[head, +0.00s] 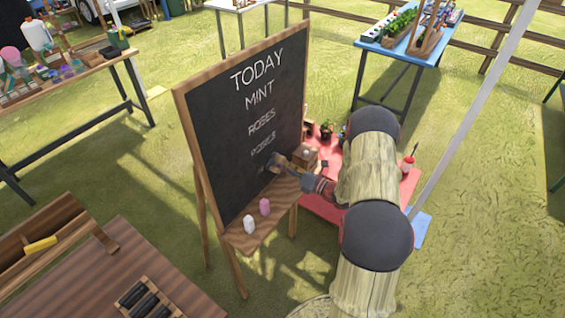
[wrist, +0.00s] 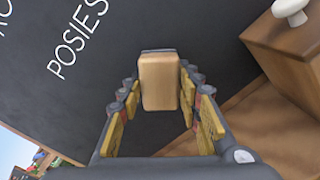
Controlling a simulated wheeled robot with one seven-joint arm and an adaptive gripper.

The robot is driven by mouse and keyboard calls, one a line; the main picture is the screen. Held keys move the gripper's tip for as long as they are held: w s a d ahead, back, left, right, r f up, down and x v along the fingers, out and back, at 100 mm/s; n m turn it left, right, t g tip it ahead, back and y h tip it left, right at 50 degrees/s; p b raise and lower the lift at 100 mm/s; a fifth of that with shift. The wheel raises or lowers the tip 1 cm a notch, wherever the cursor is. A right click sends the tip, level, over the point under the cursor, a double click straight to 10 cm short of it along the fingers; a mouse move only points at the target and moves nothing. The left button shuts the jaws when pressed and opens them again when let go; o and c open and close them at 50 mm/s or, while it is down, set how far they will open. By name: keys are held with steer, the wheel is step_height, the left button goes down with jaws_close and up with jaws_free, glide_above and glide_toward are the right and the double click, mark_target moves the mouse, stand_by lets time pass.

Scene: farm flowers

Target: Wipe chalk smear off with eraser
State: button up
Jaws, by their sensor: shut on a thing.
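The chalkboard (head: 225,135) stands upright on a wooden easel and carries the white words TODAY, MINT, ROSES and POSIES. My gripper (head: 283,167) is at the board's lower right, just below POSIES. In the wrist view, my gripper (wrist: 163,110) is shut on the eraser (wrist: 160,82), a pale wooden block held between the yellow-padded fingers. Its far side is towards the board (wrist: 225,60); I cannot tell whether it touches. POSIES (wrist: 77,40) is left of the eraser in the wrist view. I cannot clearly make out a chalk smear.
A white chalk piece (head: 250,224) and a pink one (head: 265,206) stand on the easel ledge (head: 240,240). A wooden box (wrist: 290,45) with a white knob is close on the right. A red table (head: 325,208) stands behind the easel. Grass is open at far right.

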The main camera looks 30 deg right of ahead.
mark_target(256, 175)
steer(key=shift+s+a+p, duration=0.4)
steer(key=shift+s+a, duration=0.1)
steer(key=shift+a, duration=1)
steer(key=shift+s+a+p, duration=0.45)
steer(key=shift+s+a, duration=0.1)
steer(key=shift+a, duration=0.9)
steer(key=shift+s+a+p, duration=0.4)
steer(key=shift+s+a, duration=0.1)
steer(key=shift+a, duration=1)
steer(key=shift+p+v, duration=0.4)
steer(key=shift+v, duration=2.55)
steer(key=shift+s, duration=0.15)
steer(key=v, duration=0.2)
steer(key=shift+s+d, duration=0.2)
steer(key=shift+s, duration=0.15)
steer(key=shift+a+r, duration=0.1)
